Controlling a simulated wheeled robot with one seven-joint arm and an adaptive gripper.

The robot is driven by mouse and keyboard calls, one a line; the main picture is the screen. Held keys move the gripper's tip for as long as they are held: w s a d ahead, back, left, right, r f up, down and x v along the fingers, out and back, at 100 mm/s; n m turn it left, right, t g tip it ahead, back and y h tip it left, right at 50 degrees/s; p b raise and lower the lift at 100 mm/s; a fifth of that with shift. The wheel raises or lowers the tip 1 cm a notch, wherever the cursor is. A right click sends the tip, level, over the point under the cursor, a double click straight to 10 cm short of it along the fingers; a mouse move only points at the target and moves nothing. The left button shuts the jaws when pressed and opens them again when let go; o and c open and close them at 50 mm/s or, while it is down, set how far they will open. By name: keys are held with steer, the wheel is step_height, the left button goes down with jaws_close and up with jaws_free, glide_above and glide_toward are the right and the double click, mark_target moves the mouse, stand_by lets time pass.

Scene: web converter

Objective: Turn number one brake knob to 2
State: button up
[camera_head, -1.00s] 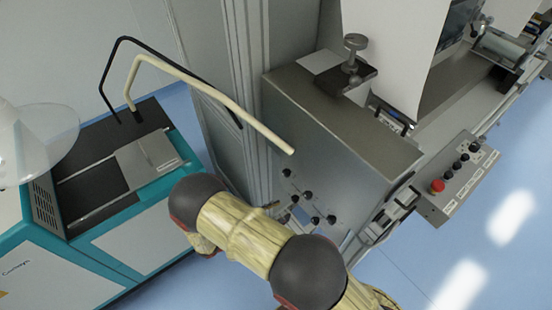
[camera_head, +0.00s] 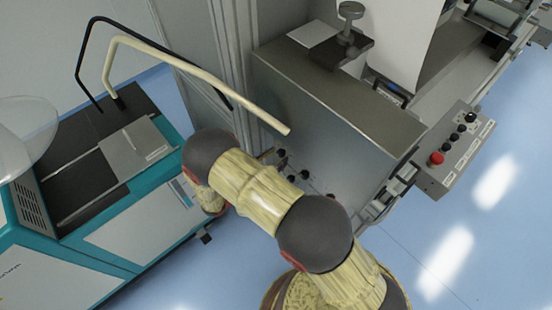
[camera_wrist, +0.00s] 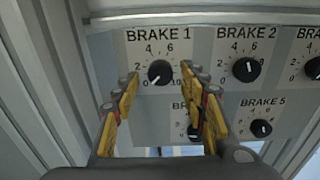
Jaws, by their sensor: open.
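The number one brake knob (camera_wrist: 160,72) is a round black knob under the "BRAKE 1" label in the wrist view. My gripper (camera_wrist: 165,79) is open, with one yellow finger on each side of the knob. The fingers look clear of the knob, but I cannot tell how far the tips are from the panel. In the head view my arm hides the gripper and part of the knob panel.
The brake 2 knob (camera_wrist: 246,69) is close to the right finger. The brake 5 knob (camera_wrist: 261,128) is lower right, and another knob is partly hidden behind the right finger. A control box with a red button (camera_head: 436,159) stands at the right in the head view.

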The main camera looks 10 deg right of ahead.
steer(key=shift+w+d, duration=0.15)
steer(key=shift+d, duration=0.1)
steer(key=shift+c, duration=0.4)
jaws_close()
stand_by(0.4)
steer(key=m+b, duration=0.1)
steer(key=m, duration=0.4)
steer(key=shift+w+m, duration=0.1)
steer(key=shift+m, duration=0.2)
steer(key=m+b, duration=0.1)
steer(key=m, duration=0.3)
steer(key=shift+a+r+m, duration=0.1)
steer(key=shift+m, duration=0.3)
steer(key=shift+o, duration=0.4)
jaws_free()
